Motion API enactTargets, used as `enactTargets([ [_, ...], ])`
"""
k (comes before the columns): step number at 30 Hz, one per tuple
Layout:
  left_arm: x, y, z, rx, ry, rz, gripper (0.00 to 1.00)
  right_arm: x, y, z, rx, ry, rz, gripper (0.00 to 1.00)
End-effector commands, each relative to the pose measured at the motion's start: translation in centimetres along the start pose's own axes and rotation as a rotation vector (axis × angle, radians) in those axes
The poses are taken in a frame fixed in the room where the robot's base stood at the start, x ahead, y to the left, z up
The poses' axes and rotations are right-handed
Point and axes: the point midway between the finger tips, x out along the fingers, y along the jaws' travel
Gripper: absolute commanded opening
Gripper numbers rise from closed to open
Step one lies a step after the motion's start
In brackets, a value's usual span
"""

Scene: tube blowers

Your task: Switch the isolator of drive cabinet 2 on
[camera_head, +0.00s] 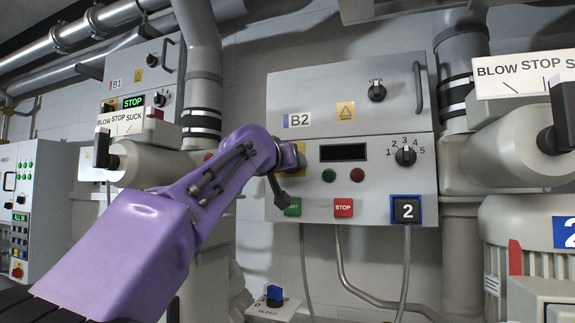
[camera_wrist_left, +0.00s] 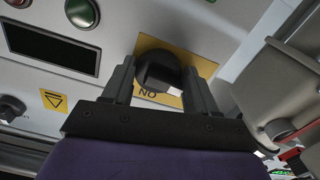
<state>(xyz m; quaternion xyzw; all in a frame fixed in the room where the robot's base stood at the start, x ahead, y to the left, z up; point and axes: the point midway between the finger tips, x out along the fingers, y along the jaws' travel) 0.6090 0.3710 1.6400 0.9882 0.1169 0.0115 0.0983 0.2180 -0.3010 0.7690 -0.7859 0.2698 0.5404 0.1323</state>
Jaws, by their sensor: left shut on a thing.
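Drive cabinet 2 (camera_head: 380,120), marked B2, is the grey box on the wall in the middle of the head view. Its isolator is a black rotary knob (camera_wrist_left: 158,66) on a yellow plate (camera_wrist_left: 207,64), seen in the left wrist view. Letters of a label show beside the knob, upside down. My left gripper (camera_head: 292,158) is at the cabinet's left side, with its fingers (camera_wrist_left: 160,80) on both sides of the knob, shut on it. In the head view the gripper hides the knob. My right gripper is not in view.
The cabinet also carries a dark display (camera_head: 343,152), a selector knob (camera_head: 405,156), a red STOP button (camera_head: 343,207) and a handle (camera_head: 417,87). A large pipe (camera_head: 203,60) stands left. A blower lever (camera_head: 562,115) is at the right edge. Cabinet B1 (camera_head: 145,75) is farther left.

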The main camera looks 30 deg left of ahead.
Motion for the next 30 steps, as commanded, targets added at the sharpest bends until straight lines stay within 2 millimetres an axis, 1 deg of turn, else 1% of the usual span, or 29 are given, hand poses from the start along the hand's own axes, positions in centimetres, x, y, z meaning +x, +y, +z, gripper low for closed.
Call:
enactTargets([
  [8,0.0,-0.1,0.0,0.194,0.002,0.002,0.27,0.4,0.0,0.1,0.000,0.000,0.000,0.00],
  [30,0.0,-0.4,-0.1,0.899,0.001,0.000,0.28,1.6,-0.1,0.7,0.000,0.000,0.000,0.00],
])
